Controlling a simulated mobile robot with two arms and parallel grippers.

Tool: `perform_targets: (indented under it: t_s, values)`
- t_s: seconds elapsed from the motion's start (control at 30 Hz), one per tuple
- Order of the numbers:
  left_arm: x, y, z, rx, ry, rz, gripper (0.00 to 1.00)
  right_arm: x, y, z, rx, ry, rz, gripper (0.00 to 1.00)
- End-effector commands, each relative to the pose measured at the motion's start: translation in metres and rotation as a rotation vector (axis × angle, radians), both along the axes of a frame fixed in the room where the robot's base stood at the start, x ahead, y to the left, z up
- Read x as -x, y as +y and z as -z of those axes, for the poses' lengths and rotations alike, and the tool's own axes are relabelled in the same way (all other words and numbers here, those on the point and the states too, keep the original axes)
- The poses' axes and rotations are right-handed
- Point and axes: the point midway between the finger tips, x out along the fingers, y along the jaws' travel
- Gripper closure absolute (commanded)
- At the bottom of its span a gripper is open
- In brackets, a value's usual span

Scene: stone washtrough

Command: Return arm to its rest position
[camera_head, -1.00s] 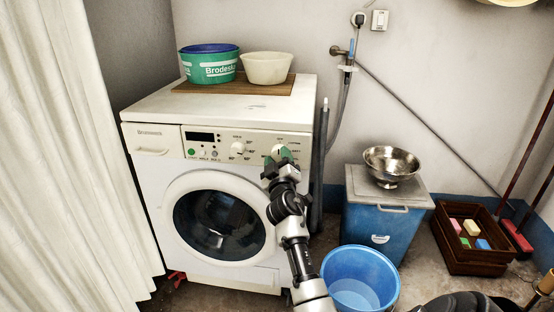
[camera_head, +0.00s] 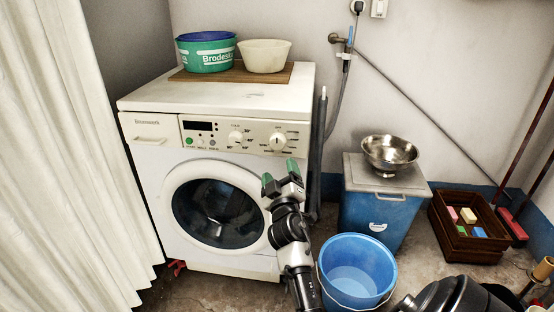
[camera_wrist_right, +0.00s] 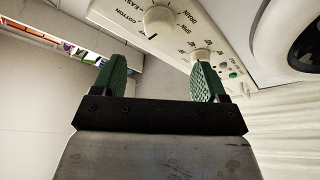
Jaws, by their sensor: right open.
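My right gripper (camera_head: 281,174) is open and empty, with green fingertips. In the head view it is in front of the white washing machine (camera_head: 150,185), just below the right dial (camera_head: 278,141) on its control panel and apart from it. The right wrist view shows both green fingers (camera_wrist_right: 160,80) spread wide with nothing between them. Beyond them are the dial (camera_wrist_right: 160,20) and part of the panel with a second knob (camera_wrist_right: 200,56). The round door (camera_head: 218,212) of the machine is closed. My left gripper is not in view.
A blue bin (camera_head: 372,222) with a metal bowl (camera_head: 390,150) and a wooden crate (camera_head: 441,232) stand further right. A white curtain (camera_head: 70,160) hangs at left. Two tubs sit on the machine.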

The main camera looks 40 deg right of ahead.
Motion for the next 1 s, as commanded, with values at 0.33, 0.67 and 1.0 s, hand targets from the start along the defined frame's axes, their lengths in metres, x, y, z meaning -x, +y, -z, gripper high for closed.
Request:
perform_targets:
  t_s: [0.33,0.67,1.0]
  values:
    - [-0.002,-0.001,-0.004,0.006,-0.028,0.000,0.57,0.014,0.010,0.006,0.000,0.000,0.001,0.27]
    - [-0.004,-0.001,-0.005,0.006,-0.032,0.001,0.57,0.014,0.010,0.006,-0.001,0.000,0.001,0.27]
    - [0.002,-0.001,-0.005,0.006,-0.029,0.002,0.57,0.030,0.047,0.012,-0.099,-0.001,-0.102,0.27]
